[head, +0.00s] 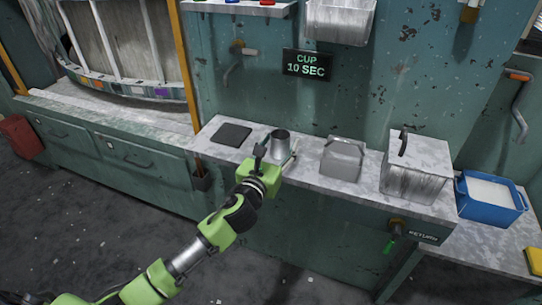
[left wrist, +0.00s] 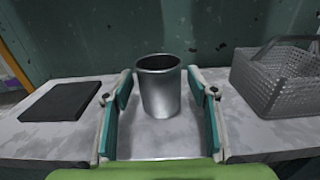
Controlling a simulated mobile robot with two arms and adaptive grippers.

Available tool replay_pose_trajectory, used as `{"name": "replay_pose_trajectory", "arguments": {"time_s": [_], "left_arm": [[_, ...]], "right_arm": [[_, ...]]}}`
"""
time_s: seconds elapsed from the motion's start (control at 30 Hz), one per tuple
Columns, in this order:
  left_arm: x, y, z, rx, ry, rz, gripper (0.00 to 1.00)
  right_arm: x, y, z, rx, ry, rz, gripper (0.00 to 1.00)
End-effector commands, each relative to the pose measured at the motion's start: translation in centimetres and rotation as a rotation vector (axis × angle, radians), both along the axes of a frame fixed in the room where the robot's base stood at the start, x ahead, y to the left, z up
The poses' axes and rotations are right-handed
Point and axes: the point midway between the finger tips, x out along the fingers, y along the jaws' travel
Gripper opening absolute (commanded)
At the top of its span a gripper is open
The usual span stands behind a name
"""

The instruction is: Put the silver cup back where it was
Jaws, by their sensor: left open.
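The silver cup (head: 280,146) stands upright on the marble-like counter, right of a flat dark square pad (head: 231,134). In the left wrist view the cup (left wrist: 160,85) stands between and just beyond the fingers of my left gripper (left wrist: 160,106). Those fingers are spread apart, with a gap on each side of the cup. In the head view my left gripper (head: 275,153) is at the front of the cup and hides its lower part. The dark pad (left wrist: 62,101) lies to the left in the left wrist view. My right gripper is not in view.
A wire basket (head: 341,158) stands right of the cup, then a larger lidded container (head: 417,166) and a blue bin (head: 490,196). A sign reading "CUP 10 SEC" (head: 307,65) hangs on the wall. A "RETURN" label (head: 423,237) is on the counter front.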

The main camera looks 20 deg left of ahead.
Motion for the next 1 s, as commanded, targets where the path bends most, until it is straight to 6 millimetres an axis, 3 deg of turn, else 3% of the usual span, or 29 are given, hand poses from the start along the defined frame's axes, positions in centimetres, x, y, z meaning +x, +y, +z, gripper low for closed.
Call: {"name": "replay_pose_trajectory", "arguments": {"time_s": [0.3,0.5,0.7,1.0], "left_arm": [[-6.5,0.2,0.1,0.001,0.003,-0.001,0.53],[-9.6,0.4,0.0,0.0,0.002,0.0,0.53],[-10.9,0.4,0.1,0.0,-0.001,0.001,0.53],[-10.9,0.4,-0.2,-0.029,0.007,-0.001,0.53]], "right_arm": [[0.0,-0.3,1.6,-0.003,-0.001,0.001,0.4],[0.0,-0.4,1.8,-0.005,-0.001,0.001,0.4],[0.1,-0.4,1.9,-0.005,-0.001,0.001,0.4],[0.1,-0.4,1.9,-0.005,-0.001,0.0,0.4]]}}
